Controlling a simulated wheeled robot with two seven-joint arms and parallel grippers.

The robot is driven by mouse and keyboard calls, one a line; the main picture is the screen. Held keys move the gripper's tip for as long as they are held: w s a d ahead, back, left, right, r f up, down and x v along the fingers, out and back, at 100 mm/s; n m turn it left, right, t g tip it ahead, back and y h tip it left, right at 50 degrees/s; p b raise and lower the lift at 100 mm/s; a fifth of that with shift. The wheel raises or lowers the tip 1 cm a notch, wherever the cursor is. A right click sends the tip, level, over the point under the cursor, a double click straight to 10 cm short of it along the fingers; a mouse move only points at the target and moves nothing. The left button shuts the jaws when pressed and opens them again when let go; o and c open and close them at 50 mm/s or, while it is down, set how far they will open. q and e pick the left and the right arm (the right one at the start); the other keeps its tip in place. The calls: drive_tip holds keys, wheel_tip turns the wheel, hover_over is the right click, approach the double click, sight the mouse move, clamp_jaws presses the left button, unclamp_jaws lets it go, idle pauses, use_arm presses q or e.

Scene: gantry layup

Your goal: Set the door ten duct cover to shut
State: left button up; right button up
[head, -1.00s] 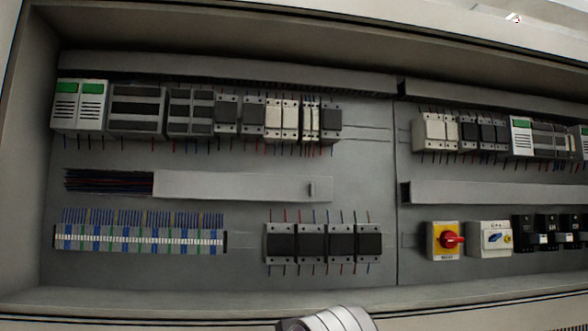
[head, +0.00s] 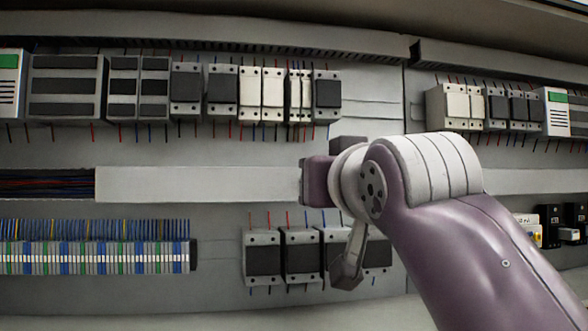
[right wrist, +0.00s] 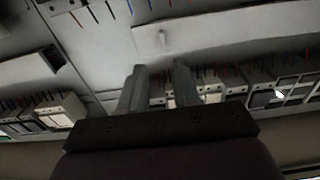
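The duct cover (head: 200,184) is a long pale grey strip on the middle duct of the panel. To its left the duct is open and shows red, blue and dark wires (head: 45,184). Its right end and knob are hidden behind my right wrist in the head view. In the right wrist view the cover (right wrist: 230,32) has a small knob (right wrist: 163,36) near its end. My right gripper (right wrist: 160,67) is open and empty, its two fingers apart and pointing toward the knob, without visible contact. My left gripper is not in view.
Device rows (head: 140,85) lie above the duct, and terminal blocks (head: 95,255) and contactors (head: 262,255) below it. Another duct (head: 530,181) continues to the right, partly behind my arm. Loose wire ends stick out around the devices.

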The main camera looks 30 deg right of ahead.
drive_tip(key=x, duration=0.2)
drive_tip(key=p+x, duration=0.1)
drive_tip(key=x, duration=0.2)
drive_tip(key=a+x, duration=0.1)
drive_tip(key=x, duration=0.2)
drive_tip(key=shift+f+p, duration=0.25)
drive_tip(key=shift+p, duration=0.1)
drive_tip(key=shift+w+d, duration=0.1)
drive_tip(key=shift+w, duration=0.05)
drive_tip(key=shift+s+r, duration=0.1)
drive_tip(key=shift+s, duration=0.65)
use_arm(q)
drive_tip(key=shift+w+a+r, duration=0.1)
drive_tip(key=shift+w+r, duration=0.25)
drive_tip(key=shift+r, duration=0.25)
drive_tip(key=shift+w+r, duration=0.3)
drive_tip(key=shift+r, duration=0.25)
use_arm(e)
drive_tip(key=shift+w, duration=0.55)
clamp_jaws()
drive_tip(key=shift+f, duration=0.25)
